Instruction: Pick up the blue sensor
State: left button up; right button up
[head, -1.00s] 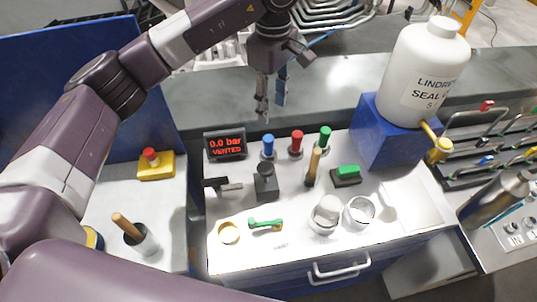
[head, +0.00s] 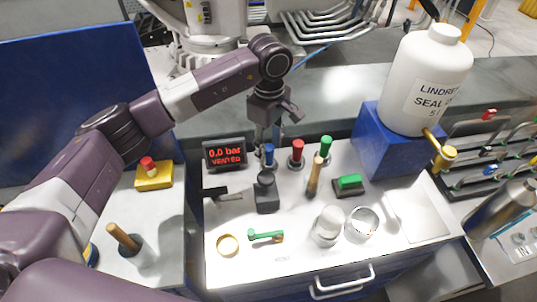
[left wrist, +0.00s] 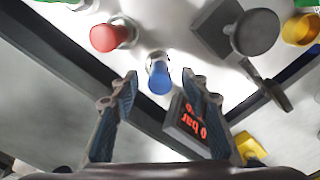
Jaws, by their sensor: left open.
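The blue sensor (head: 268,154) stands upright at the back of the white bench, just right of the pressure display, in a row with a red (head: 296,150) and a green one (head: 326,146). My left gripper (head: 266,138) is above it, pointing down, open and empty. In the left wrist view the blue sensor (left wrist: 159,80) lies between and slightly beyond the open fingertips (left wrist: 159,84). The fingers appear apart from it; the exact height gap is hard to tell. My right gripper is out of view.
The display (head: 225,153) reads "0.0 bar VENTED". A dark post (head: 266,194) stands in front of the blue sensor, with a wooden-handled tool (head: 314,178) to its right. A large white bottle (head: 428,80) sits on a blue block (head: 392,142) at the right.

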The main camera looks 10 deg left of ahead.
pick_arm(q)
jog(key=shift+f, duration=0.45)
jog(key=shift+c, duration=0.3)
grip_shut()
jog(key=shift+r, duration=0.2)
